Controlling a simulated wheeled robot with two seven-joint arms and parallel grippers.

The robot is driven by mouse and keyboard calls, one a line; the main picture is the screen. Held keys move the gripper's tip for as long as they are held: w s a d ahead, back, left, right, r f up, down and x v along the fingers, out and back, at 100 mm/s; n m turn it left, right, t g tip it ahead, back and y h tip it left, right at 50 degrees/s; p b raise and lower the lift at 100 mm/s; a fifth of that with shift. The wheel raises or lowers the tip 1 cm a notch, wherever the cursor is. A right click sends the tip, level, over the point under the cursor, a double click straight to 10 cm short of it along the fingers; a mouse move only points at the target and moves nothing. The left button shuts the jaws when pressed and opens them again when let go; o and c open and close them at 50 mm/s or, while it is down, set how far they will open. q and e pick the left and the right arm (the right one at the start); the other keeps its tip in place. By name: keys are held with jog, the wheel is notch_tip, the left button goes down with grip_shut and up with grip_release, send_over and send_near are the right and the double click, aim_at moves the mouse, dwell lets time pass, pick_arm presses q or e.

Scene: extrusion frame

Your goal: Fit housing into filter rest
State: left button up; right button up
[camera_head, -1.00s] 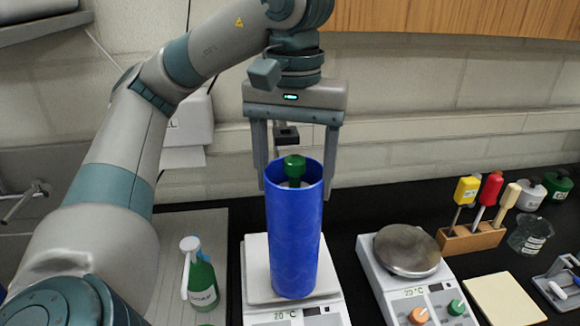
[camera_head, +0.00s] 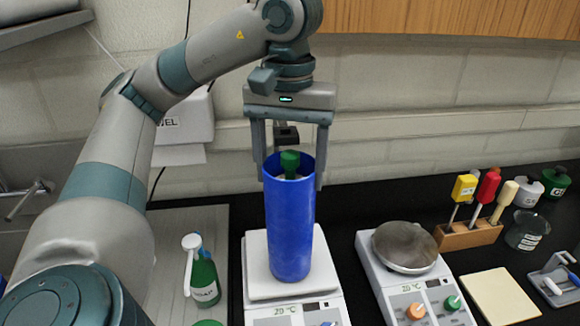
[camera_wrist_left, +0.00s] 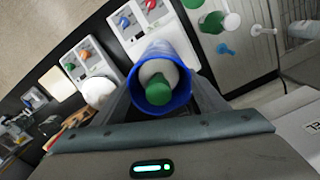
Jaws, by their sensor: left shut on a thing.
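A tall blue cylinder, which looks like the housing (camera_head: 290,230), is upright between the fingers of my left gripper (camera_head: 291,183). The gripper points down and is shut on its upper part. In the left wrist view the housing (camera_wrist_left: 184,40) is seen from above, its rim between the fingers. A green knob (camera_head: 290,162) with a pale body shows inside its open top, also in the left wrist view (camera_wrist_left: 156,91). The housing is in front of or over a white hotplate (camera_head: 257,255); I cannot tell whether it touches. I cannot make out the filter rest. My right gripper is not in view.
A second hotplate (camera_head: 372,262) stands to the right, with a wooden tool rack (camera_head: 468,236) and a beige pad (camera_head: 500,297) beyond it. A green spray bottle (camera_head: 205,282) stands on the left. A wall-mounted dispenser (camera_head: 185,122) is behind my arm.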

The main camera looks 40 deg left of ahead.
pick_arm(q)
jog(key=shift+f, duration=0.1)
dwell(0.3)
jog(key=shift+f, duration=0.1)
jog(key=o, duration=2.1)
jog(key=shift+c, duration=0.2)
jog(key=shift+r, duration=0.2)
jog(key=shift+r+p, duration=0.45)
jog(key=shift+r, duration=4.25)
notch_tip(320, 180, up, 2)
jog(key=shift+r, duration=0.25)
